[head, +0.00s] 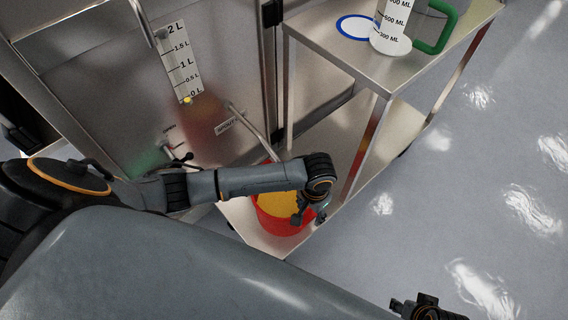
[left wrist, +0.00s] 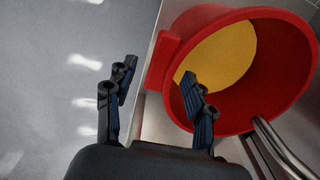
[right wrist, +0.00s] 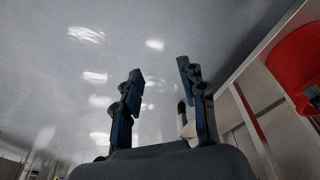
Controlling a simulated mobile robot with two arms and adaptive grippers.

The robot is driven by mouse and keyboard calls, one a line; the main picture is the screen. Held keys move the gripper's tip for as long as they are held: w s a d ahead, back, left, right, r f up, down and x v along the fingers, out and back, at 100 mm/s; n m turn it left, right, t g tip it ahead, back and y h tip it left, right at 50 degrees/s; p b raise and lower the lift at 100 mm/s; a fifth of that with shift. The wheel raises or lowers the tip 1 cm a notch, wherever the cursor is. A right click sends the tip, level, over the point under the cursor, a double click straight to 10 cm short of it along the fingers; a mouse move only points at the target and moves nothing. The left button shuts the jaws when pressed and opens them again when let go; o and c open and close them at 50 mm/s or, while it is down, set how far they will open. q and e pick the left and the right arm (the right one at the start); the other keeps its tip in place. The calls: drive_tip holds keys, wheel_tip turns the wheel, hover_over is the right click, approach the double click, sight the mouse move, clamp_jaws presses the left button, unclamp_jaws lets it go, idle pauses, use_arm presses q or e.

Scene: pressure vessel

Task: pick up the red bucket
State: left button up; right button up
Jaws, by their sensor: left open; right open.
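The red bucket (head: 284,228) stands upright on the low metal shelf, with yellow showing inside; my left arm hides part of it. My left gripper (head: 309,213) is at the bucket's right side. In the left wrist view the left gripper (left wrist: 157,82) is open, and the bucket (left wrist: 279,62) fills the right. A red grip (left wrist: 162,62) sticks out from its rim, between the two fingers in the picture; I see no clear contact. My right gripper (right wrist: 158,82) is open and empty over the floor, with the bucket (right wrist: 298,62) at the far right of its view.
A metal tank with a level scale (head: 181,62) stands behind the bucket, and its spout pipe (head: 250,125) comes down to the bucket. A metal table (head: 345,65) bears a measuring jug with a green handle (head: 437,30) and a blue ring mark (head: 357,27). The floor at right is clear.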

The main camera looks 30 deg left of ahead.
sight(309, 215)
use_arm(q)
wheel_tip(309, 215, down, 5)
drive_tip(key=shift+a+f+b, duration=0.1)
drive_tip(key=shift+b, duration=1.1)
clamp_jaws()
use_arm(e)
drive_tip(key=v, duration=0.8)
drive_tip(key=shift+w+t, duration=0.2)
drive_tip(key=shift+t, duration=0.1)
drive_tip(key=shift+d+r, duration=0.1)
drive_tip(key=shift+d, duration=0.05)
